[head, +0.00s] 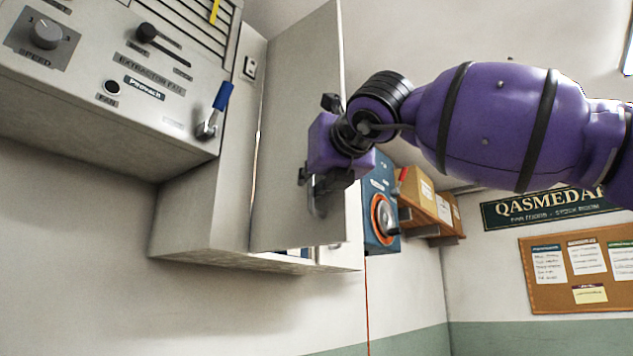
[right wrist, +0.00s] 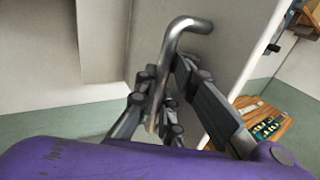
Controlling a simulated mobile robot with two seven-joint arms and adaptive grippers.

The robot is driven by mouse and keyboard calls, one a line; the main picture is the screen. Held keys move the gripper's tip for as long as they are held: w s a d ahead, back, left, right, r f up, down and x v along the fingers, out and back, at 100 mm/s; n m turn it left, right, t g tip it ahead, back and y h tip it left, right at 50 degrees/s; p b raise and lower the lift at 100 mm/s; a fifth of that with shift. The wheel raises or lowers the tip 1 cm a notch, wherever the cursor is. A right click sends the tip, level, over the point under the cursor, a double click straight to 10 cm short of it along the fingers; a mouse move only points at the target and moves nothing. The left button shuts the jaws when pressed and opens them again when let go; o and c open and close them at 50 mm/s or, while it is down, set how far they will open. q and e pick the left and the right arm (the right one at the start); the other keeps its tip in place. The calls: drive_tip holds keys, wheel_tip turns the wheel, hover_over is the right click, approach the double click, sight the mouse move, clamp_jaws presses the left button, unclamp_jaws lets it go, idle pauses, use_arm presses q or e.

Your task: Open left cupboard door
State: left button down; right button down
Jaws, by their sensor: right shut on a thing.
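The left cupboard door (head: 292,135) is a tall pale grey panel on the wall cupboard (head: 200,220). It stands partly open, swung out from the body, with a gap along its left side and under its lower edge. My right gripper (head: 318,200) is at the door's right side in the head view. In the right wrist view its dark fingers (right wrist: 160,112) are closed around the bent metal bar handle (right wrist: 165,70) of the door. In the head view the gripper hides most of the handle. My left gripper is not in view.
An extractor fan unit (head: 110,75) with a blue-handled lever (head: 222,97) is left of the cupboard. A blue box with an orange ring (head: 376,180) and a shelf of cartons (head: 425,195) are to the right. A cork board (head: 545,275) hangs farther right.

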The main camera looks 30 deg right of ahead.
drive_tip(key=shift+s+a+f+m+h, duration=0.15)
drive_tip(key=shift+a+m+h, duration=0.45)
drive_tip(key=shift+a+h, duration=0.5)
drive_tip(key=shift+f+g, duration=0.1)
drive_tip(key=shift+g, duration=0.2)
drive_tip(key=c, duration=2.2)
unclamp_jaws()
drive_tip(key=o, duration=0.4)
drive_tip(key=shift+s+d+r, duration=0.1)
drive_tip(key=shift+s+r, duration=0.1)
drive_tip(key=shift+s, duration=0.2)
drive_tip(key=shift+w, duration=0.1)
drive_tip(key=v, duration=1.2)
